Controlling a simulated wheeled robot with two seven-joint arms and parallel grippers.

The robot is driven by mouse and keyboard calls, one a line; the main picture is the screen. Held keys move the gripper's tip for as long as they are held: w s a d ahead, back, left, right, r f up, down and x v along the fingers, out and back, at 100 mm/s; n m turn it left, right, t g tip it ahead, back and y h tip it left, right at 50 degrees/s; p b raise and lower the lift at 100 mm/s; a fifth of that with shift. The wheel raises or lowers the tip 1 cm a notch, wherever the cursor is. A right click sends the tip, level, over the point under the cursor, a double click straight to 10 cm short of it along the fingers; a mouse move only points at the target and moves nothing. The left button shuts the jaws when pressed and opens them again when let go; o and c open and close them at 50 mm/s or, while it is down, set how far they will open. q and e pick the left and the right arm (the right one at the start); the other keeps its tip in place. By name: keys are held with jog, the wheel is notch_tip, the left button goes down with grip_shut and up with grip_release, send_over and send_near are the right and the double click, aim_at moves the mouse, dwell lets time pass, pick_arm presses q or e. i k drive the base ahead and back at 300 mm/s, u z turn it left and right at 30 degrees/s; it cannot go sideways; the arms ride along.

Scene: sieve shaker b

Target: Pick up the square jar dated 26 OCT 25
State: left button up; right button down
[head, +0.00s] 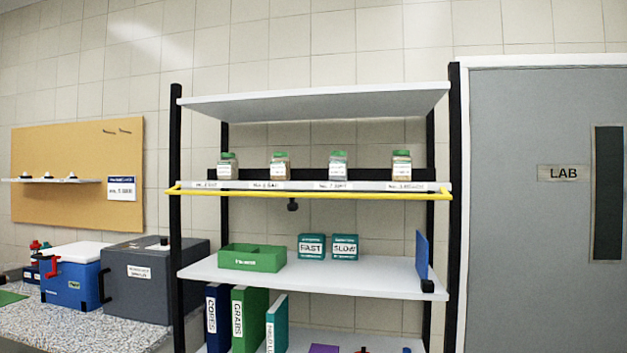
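Several square clear jars with green lids stand in a row on the upper shelf, behind a yellow rail. From left to right they are a first jar (227,167), a second jar (280,167), a third jar (339,167) and a fourth jar (402,166). The second and fourth hold brownish contents; the first and third look paler. Each has a white label, but the print is too small to read, so I cannot tell which is dated 26 OCT 25. Neither of my grippers is in view.
A yellow rail (310,193) runs along the jar shelf's front edge. The shelf below (380,275) holds a green tray (252,258), FAST (312,247) and SLOW (345,247) boxes and a blue panel (422,255). A counter with a blue cooler (72,283) stands left, a grey door (520,200) right.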

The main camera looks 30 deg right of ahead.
aim_at(227, 166)
jog(key=z, duration=0.9)
jog(key=i, duration=1.1)
jog(key=u, duration=0.1)
